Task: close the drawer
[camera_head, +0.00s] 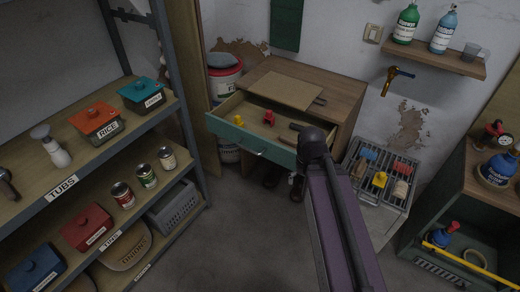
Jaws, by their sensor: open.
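The drawer (250,143) has a teal front with a pale handle and is pulled out of the wooden cabinet (337,93). Its open top shows a yellow item (239,121) and a red item (268,118) inside. My dark and purple arm reaches up from the bottom and covers the drawer's right end. My gripper (297,183) is mostly hidden by my arm. A small dark part of it seems to show below the drawer front's right end. Contact with the drawer cannot be made out.
A shelf rack (190,186) with labelled boxes and cans stands at left. A wire rack (385,175) with brushes is right of the cabinet. A green open cabinet (455,205) stands at far right. A white bucket (224,80) is behind the drawer. The floor in front is clear.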

